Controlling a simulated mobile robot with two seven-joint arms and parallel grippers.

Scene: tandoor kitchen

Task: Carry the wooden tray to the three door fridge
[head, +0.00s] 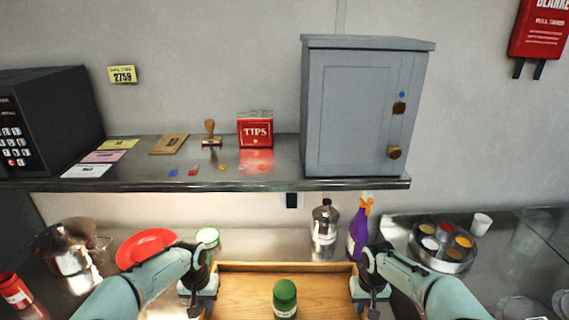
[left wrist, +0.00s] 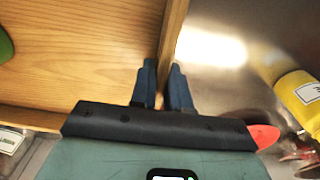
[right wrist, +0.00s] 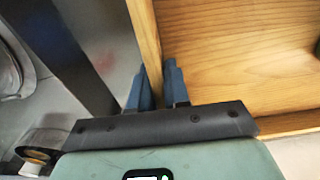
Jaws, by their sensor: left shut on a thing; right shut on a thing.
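The wooden tray (head: 245,283) is in front of me at the bottom middle of the head view, with a green-capped jar (head: 285,298) standing in it. My left gripper (head: 198,300) is shut on the tray's left wall; in the left wrist view its fingers (left wrist: 160,85) straddle the wooden rim (left wrist: 172,35). My right gripper (head: 370,300) is shut on the right wall; in the right wrist view its fingers (right wrist: 158,85) straddle that rim (right wrist: 143,30). The tray's near side is cut off in the head view. I see no three door fridge.
A steel shelf (head: 230,184) ahead holds a grey cabinet (head: 350,110), a red tips box (head: 256,131) and a stamp. Below it, a steel counter holds a metal bottle (head: 324,230), a purple spray bottle (head: 357,235), a red lid (head: 146,248) and a round spice tin (head: 443,258).

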